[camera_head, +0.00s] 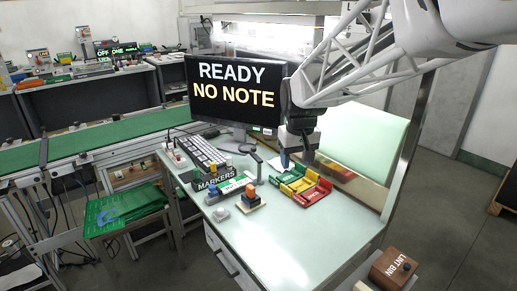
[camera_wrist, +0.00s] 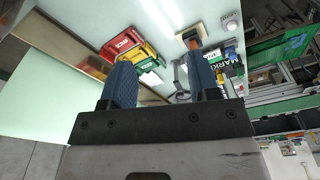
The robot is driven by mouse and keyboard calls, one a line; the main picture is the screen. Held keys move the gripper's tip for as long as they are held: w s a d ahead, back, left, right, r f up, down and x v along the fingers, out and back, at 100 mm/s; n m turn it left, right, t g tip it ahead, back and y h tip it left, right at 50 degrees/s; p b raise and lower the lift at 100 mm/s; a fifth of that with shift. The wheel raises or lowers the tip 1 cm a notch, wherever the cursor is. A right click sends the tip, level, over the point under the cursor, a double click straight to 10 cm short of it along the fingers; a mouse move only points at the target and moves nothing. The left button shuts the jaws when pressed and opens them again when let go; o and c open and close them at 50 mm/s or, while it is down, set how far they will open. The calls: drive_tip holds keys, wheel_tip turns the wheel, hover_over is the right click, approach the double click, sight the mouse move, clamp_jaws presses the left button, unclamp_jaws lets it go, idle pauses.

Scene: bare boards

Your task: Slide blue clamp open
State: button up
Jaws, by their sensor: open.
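A small fixture (camera_head: 249,201) with a wooden base and an orange block stands near the middle of the pale table; it may be the clamp, but it is too small to tell, and no clearly blue clamp shows. In the wrist view the fixture (camera_wrist: 190,33) appears upper right of centre, beyond the fingers. My gripper (camera_head: 297,159) is above the table, to the right of the fixture and above the coloured trays. In the wrist view my gripper (camera_wrist: 163,84) has its two blue fingers apart, with nothing between them.
Red, yellow and green trays (camera_head: 301,186) lie under my gripper. A MARKERS box (camera_head: 214,180), a keyboard (camera_head: 203,153) and a lamp-like stand (camera_head: 257,166) are to the left. A monitor (camera_head: 236,92) stands behind. The table's front (camera_head: 290,240) is clear.

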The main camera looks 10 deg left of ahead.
drive_tip(key=w+a+f+n, duration=0.1)
drive_tip(key=w+a+f, duration=0.2)
drive_tip(key=w+a, duration=0.35)
drive_tip(key=w+a+f+n, duration=0.1)
drive_tip(key=w+a+f, duration=0.35)
drive_tip(key=a, duration=0.35)
drive_tip(key=n+g, duration=0.1)
drive_tip(key=n, duration=0.1)
hover_over(212, 186)
wheel_tip(212, 186, down, 10)
drive_tip(key=shift+f, duration=0.1)
drive_tip(key=shift+f, duration=3.9)
